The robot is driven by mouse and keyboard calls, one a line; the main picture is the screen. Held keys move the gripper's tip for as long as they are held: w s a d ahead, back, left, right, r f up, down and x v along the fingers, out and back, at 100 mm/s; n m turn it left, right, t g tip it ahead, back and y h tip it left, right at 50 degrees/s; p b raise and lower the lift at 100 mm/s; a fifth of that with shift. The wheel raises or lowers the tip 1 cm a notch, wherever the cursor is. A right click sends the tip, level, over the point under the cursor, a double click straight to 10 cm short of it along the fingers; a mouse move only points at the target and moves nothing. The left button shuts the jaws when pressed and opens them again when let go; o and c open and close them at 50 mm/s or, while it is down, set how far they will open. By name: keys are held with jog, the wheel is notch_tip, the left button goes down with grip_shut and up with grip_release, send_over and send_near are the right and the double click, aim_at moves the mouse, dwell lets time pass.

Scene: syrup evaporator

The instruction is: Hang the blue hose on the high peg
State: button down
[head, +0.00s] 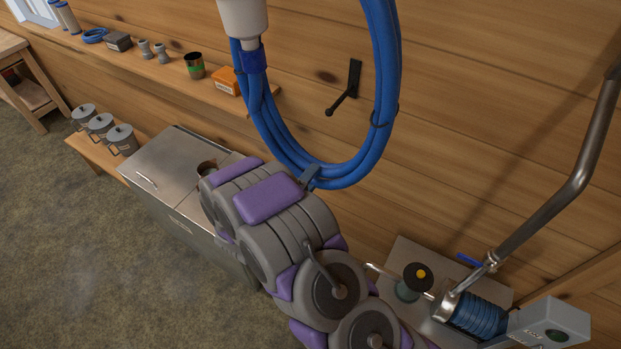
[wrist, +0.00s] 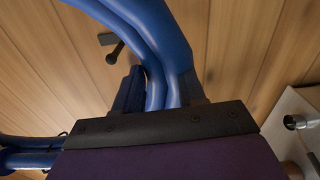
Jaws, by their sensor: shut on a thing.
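The blue hose (head: 384,70) is a coil of several strands, with a pale end fitting (head: 243,16) at upper left; its top is cut off by the frame. My gripper (head: 312,176) is shut on the bottom of the coil. The wrist view shows the hose (wrist: 145,30) between the dark fingers (wrist: 160,92). A black peg (head: 347,92) sticks out from the wooden wall, appearing inside the loop's outline. It also shows in the wrist view (wrist: 114,52), left of the hose. I see no contact between hose and peg; the depth gap is unclear.
A wall shelf (head: 150,68) at left holds small items, including an orange box (head: 227,80). Below are a steel cabinet (head: 165,165) and several grey lidded pots (head: 122,140). A metal pipe (head: 580,165) rises at right. The wall around the peg is bare.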

notch_tip(320, 180, up, 7)
jog(key=p, duration=0.4)
jog(key=shift+s+r, duration=0.1)
jog(key=shift+r, duration=0.05)
notch_tip(320, 180, up, 11)
jog(key=shift+s, duration=0.2)
dwell(0.3)
notch_tip(320, 180, up, 18)
jog(key=shift+s+r, duration=0.2)
jog(key=shift+s, duration=0.05)
dwell(0.9)
jog(key=shift+w+d, duration=0.1)
jog(key=x, duration=0.5)
jog(key=shift+w+d+f, duration=0.1)
jog(key=shift+w+d, duration=0.1)
jog(key=shift+w, duration=0.1)
dwell(0.6)
